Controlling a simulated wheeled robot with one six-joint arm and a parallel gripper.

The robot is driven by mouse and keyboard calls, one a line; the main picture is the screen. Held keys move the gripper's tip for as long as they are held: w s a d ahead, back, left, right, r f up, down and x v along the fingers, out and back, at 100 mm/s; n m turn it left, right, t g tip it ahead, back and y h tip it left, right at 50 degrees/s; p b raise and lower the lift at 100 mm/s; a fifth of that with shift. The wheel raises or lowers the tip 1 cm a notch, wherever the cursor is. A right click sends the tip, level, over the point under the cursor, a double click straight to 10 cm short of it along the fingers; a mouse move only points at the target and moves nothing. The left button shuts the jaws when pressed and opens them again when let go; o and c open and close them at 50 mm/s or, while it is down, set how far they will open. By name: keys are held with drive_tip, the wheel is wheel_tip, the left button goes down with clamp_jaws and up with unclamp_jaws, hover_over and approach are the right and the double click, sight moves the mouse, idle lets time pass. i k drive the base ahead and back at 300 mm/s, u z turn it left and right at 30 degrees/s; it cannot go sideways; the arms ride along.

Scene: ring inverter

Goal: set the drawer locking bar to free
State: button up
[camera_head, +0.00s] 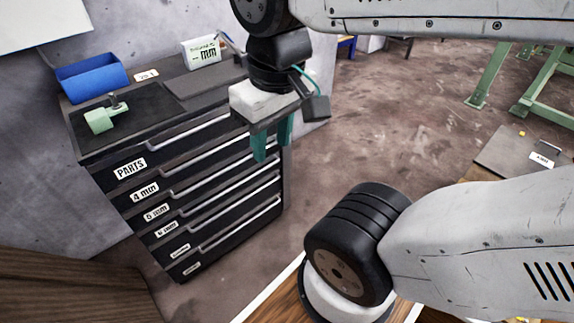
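The black drawer cabinet (112,172) stands against the wall at the left, with several long light handles and white labels, the top one reading PARTS. All its drawers look shut. My gripper (272,148) points down in front of the cabinet's upper right part. Its two green fingers are apart with nothing seen between them. It hides part of the cabinet's right front edge. I cannot clearly pick out the locking bar or its setting; a narrow grey strip (287,172) shows along the right edge below my gripper.
On the cabinet top are a blue bin (92,80), a pale green part (99,121) and a white box marked MM (201,52). A wooden surface (75,290) is at the lower left. Green metal legs (490,75) stand at the upper right. The floor right of the cabinet is open.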

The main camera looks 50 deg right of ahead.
sight(286, 151)
drive_tip(key=u, duration=0.3)
drive_tip(key=k, duration=0.7)
drive_tip(key=z, duration=1.1)
drive_tip(key=i, duration=0.5)
drive_tip(key=u, duration=0.05)
